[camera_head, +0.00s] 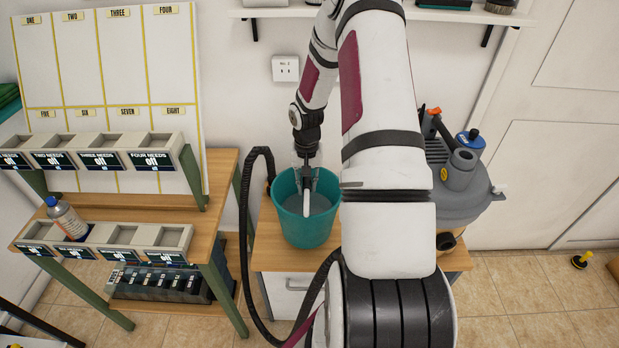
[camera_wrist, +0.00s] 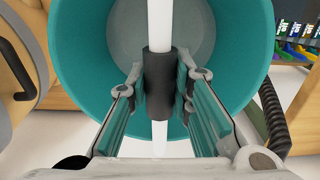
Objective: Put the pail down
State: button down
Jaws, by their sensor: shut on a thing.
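The teal pail (camera_head: 304,232) is upright over the wooden-topped cabinet (camera_head: 262,258). I cannot tell whether its base touches the top. Its inside is grey and looks empty. The pail (camera_wrist: 80,40) fills much of the wrist view, with its white handle (camera_wrist: 160,25) running up the middle. My gripper (camera_head: 306,183) is above the pail's mouth. In the wrist view my gripper (camera_wrist: 160,84) is shut on the dark grip (camera_wrist: 158,68) of the handle. The pail's underside is hidden.
A grey canister machine (camera_head: 465,195) stands right of the pail, partly behind my arm. A black hose (camera_head: 245,240) curves past the pail's left side. A rack with tilted bins (camera_head: 110,160) and a bottle (camera_head: 68,217) is further left. A wall socket (camera_head: 286,69) is behind.

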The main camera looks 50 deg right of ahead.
jog(key=shift+f, duration=1.85)
jog(key=c, duration=1.4)
grip_release()
jog(key=shift+f, duration=0.15)
jog(key=shift+c, duration=0.2)
